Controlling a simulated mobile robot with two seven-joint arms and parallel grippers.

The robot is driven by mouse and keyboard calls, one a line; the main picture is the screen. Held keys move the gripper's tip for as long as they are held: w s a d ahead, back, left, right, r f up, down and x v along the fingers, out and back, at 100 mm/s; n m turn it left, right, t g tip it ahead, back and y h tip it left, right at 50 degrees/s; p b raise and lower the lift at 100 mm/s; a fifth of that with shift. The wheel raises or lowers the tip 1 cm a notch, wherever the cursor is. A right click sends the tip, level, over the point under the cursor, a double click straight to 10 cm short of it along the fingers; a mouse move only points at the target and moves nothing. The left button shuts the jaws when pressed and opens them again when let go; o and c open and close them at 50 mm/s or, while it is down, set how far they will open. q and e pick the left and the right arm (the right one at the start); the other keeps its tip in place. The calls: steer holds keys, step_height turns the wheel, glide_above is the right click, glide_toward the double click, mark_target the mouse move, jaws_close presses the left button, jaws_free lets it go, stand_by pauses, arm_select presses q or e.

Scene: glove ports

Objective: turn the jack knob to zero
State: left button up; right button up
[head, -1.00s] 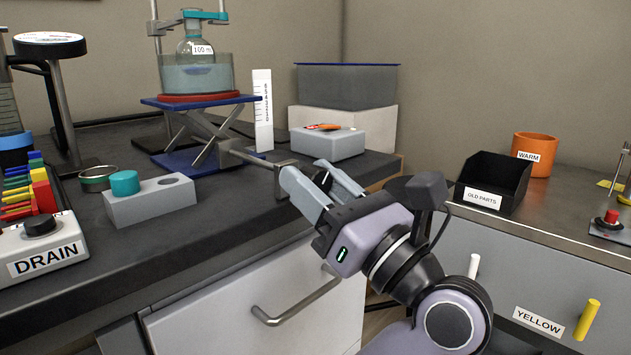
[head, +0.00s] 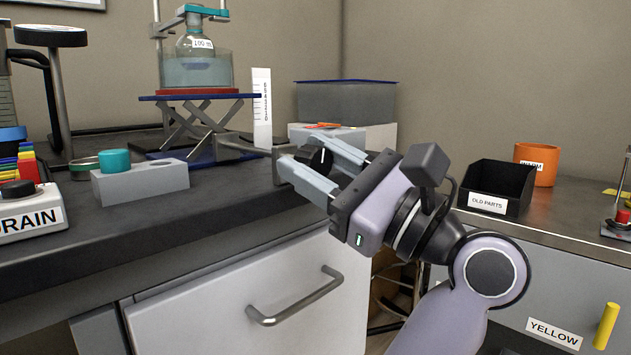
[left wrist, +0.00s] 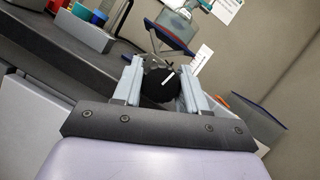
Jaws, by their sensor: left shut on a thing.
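The lab jack (head: 198,98) has blue plates and crossed metal arms, and stands on the dark bench at the back left. A metal shaft runs from it toward the bench's front edge. The black jack knob (head: 320,158) with a white pointer line sits at that edge, between the fingers of my left gripper (head: 307,160). In the left wrist view the knob (left wrist: 158,86) also lies between both fingers, its white line slanted. My left gripper is shut on the knob. My right gripper is in neither current view.
A flask in a water bath (head: 196,72) stands on the jack. A white scale strip (head: 262,108) stands beside it. A grey block (head: 140,182) and the DRAIN box (head: 35,215) are on the left. A drawer handle (head: 295,298) sticks out below.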

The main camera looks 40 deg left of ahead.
arm_select(q)
steer(key=shift+n+g, duration=0.3)
steer(key=shift+n, duration=0.4)
steer(key=o, duration=1)
steer(key=shift+o, duration=0.2)
steer(key=shift+d+f, duration=0.1)
steer(key=shift+d, duration=0.05)
